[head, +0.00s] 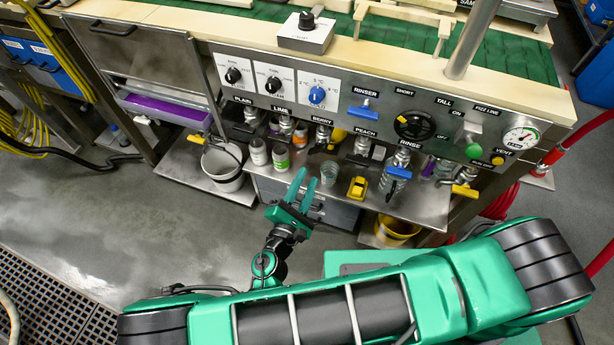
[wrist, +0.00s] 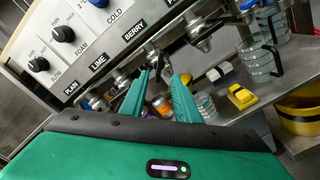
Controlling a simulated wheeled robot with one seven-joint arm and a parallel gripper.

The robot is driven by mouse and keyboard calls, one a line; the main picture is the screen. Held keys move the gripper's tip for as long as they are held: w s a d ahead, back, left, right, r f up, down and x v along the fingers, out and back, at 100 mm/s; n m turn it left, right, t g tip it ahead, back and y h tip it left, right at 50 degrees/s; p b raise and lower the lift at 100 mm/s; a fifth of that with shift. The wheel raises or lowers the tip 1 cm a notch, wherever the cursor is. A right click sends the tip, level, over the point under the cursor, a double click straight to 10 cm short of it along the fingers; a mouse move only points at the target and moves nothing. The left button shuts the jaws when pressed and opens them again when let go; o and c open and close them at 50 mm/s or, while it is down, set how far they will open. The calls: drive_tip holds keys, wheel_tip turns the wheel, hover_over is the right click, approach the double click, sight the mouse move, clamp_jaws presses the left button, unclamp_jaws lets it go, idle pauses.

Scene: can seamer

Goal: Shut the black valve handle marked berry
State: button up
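The berry valve (head: 331,138) hangs under the panel below the BERRY label (head: 321,122), third from the left in the row. Its black handle is small and partly lost among dark shapes, so I cannot tell its angle. In the wrist view the berry valve (wrist: 153,50) is ahead of my fingertips, roughly between them in the picture. My gripper (head: 307,177) is open and empty, with its two green fingers apart. It is in front of and below the berry valve, with a gap between. The fingers also show in the wrist view (wrist: 163,74).
Plain, lime and peach valves (head: 362,146) flank it. The rinse valve has a blue handle (head: 398,172). Below on the steel shelf stand bottles (head: 281,157), a clear glass (head: 329,173) and a yellow block (head: 357,188). A bucket (head: 223,167) stands left. The floor in front is clear.

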sight(317, 152)
drive_tip(key=x, duration=1.2)
drive_tip(key=shift+w+a+f, duration=0.15)
drive_tip(key=shift+a+f, duration=0.1)
drive_tip(key=shift+f, duration=0.05)
drive_tip(key=shift+c, duration=0.6)
clamp_jaws()
